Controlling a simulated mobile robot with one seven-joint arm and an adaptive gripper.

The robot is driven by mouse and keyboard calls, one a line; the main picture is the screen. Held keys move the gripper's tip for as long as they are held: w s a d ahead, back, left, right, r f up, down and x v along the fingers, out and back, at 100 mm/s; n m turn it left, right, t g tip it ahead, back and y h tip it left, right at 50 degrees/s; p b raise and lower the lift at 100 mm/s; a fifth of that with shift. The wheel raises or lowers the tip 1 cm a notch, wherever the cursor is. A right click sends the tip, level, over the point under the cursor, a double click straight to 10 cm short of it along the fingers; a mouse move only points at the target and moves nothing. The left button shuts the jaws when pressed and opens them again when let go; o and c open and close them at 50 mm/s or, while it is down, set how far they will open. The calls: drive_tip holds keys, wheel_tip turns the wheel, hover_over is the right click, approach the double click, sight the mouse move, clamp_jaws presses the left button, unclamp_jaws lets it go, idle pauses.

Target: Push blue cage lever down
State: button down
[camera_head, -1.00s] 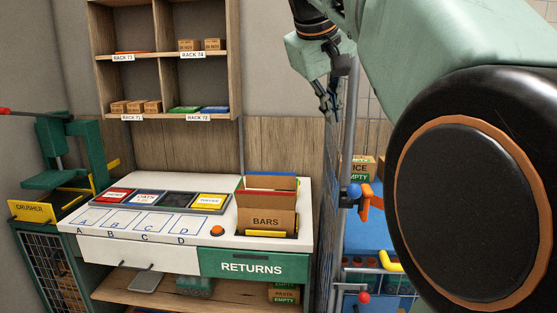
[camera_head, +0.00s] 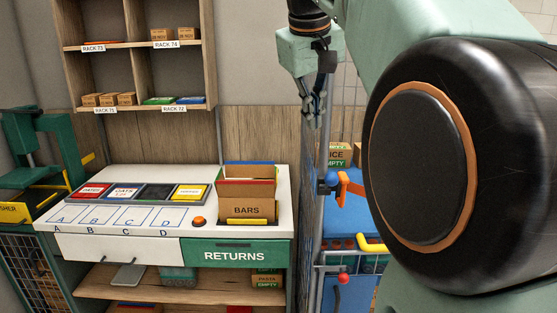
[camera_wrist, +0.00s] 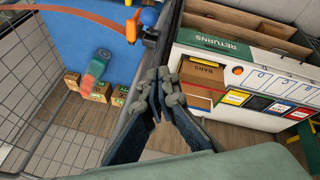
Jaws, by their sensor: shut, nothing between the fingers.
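The blue cage lever shows as a blue ball knob (camera_head: 332,179) on the cage's grey post, beside an orange latch piece (camera_head: 351,188). In the wrist view the blue knob (camera_wrist: 149,17) is near the top edge, right of the orange piece (camera_wrist: 131,24). My gripper (camera_head: 314,120) hangs above and slightly left of the knob in the head view, pointing down and apart from it. The fingers are shut and empty; they also show in the wrist view (camera_wrist: 160,92).
The cage's mesh wall (camera_wrist: 70,75) and post stand close to my gripper. A white bench (camera_head: 250,228) with a BARS box (camera_head: 246,197) is to the left. Boxes (camera_head: 339,155) and a yellow handle (camera_head: 370,243) are in or on the cage.

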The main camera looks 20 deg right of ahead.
sight(329, 183)
drive_tip(key=d+f, duration=0.3)
drive_tip(key=f, duration=0.7)
drive_tip(key=shift+b, duration=0.4)
drive_tip(key=shift+w+f+b, duration=0.1)
drive_tip(key=shift+f+b, duration=0.1)
drive_tip(key=shift+b, duration=0.15)
